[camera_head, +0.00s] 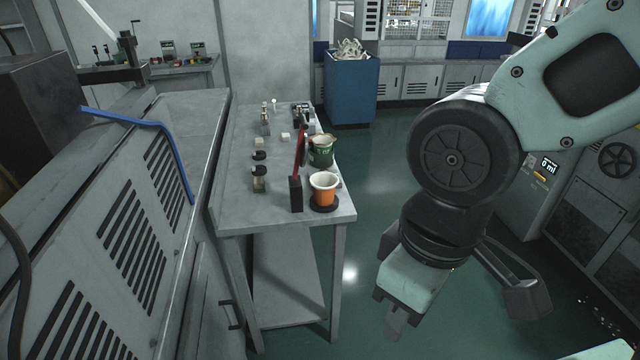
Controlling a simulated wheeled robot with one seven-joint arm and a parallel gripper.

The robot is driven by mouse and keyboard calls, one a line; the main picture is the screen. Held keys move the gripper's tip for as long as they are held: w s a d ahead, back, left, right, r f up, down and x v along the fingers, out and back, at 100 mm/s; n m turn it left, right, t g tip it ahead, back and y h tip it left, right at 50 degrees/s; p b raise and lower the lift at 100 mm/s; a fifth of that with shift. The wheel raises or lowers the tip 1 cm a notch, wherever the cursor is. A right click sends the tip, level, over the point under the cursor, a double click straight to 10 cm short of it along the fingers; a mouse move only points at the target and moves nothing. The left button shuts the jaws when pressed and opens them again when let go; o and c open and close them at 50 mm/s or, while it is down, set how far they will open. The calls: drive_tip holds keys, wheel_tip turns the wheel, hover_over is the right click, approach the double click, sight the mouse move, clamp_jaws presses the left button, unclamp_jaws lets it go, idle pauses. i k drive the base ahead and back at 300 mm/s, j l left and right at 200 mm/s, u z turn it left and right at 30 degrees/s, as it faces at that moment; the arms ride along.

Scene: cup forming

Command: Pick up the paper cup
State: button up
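The paper cup (325,192) is orange with a white upper part and rim. It stands upright, open side up, on a dark round base (325,206) near the front right corner of the narrow grey table (275,207). My gripper (396,322) hangs over the floor, lower in the picture and to the right of the table, apart from the cup. It points downward. The view does not clearly separate its fingers, so I cannot tell how far they are open. Nothing shows held in it.
A dark green jug (321,150) stands just behind the cup. A black and red upright tool (297,185) stands close to its left. Several small items line the table's left side. A blue bin (349,92) stands beyond. Green floor (375,180) is clear right of the table.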

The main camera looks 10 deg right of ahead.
sight(324, 183)
drive_tip(key=i+l, duration=0.15)
drive_tip(key=l, duration=0.15)
drive_tip(key=i+l, duration=0.15)
drive_tip(key=l, duration=0.2)
drive_tip(key=i+l+u, duration=0.1)
drive_tip(key=l, duration=0.2)
drive_tip(key=i+u, duration=0.1)
drive_tip(key=u, duration=1.45)
